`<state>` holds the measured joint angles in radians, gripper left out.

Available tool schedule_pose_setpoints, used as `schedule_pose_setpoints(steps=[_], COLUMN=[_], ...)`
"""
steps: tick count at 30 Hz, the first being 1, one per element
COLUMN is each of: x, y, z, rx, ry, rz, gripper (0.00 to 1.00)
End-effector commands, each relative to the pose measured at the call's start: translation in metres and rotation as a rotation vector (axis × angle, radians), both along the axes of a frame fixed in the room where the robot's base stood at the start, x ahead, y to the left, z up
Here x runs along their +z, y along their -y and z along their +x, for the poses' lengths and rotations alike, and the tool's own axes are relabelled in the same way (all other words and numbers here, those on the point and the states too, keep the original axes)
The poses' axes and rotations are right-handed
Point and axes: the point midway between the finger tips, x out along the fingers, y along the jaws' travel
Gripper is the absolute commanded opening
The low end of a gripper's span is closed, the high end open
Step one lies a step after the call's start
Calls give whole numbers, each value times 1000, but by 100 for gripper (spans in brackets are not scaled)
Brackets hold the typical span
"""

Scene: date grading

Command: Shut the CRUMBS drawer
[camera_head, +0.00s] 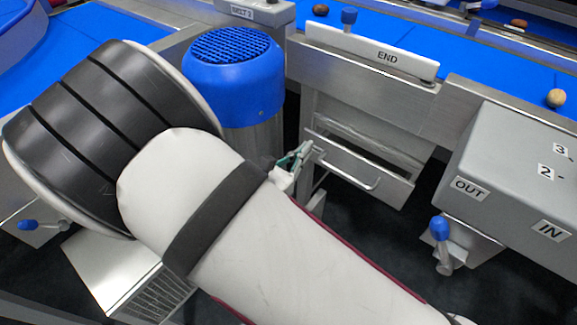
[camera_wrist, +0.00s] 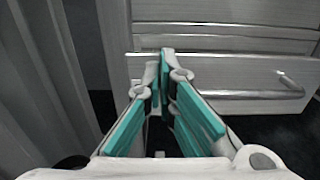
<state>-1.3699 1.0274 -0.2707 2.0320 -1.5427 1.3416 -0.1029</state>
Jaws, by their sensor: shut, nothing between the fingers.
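A metal drawer (camera_head: 384,190) under the END panel stands pulled out, with a gap showing behind its front. It has a bar handle (camera_head: 350,172), and no CRUMBS label can be read on it. The drawer front (camera_wrist: 235,108) and its handle (camera_wrist: 285,84) also show in the wrist view. My gripper (camera_head: 304,150) is shut and empty at the left end of the drawer front. In the wrist view my gripper's fingertips (camera_wrist: 166,62) overlap the front's left part, left of the handle. I cannot tell whether they touch it.
A blue-capped motor (camera_head: 235,80) stands left of the drawer. A grey box (camera_head: 505,150) marked OUT and IN is at the right, with a blue-knobbed lever (camera_head: 441,240) below. A blue belt (camera_head: 470,58) runs above, carrying a few dates. Dark floor shows below the drawer.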

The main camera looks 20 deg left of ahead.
Motion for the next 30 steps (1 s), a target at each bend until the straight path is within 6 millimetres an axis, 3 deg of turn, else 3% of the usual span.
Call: schedule_pose_setpoints(steps=[6, 22, 30], x=[-1, 0, 0], y=[9, 12, 23], z=[25, 34, 62], rx=[-2, -1, -2], ry=[0, 0, 0], rz=[1, 1, 1], gripper=[0, 0, 0])
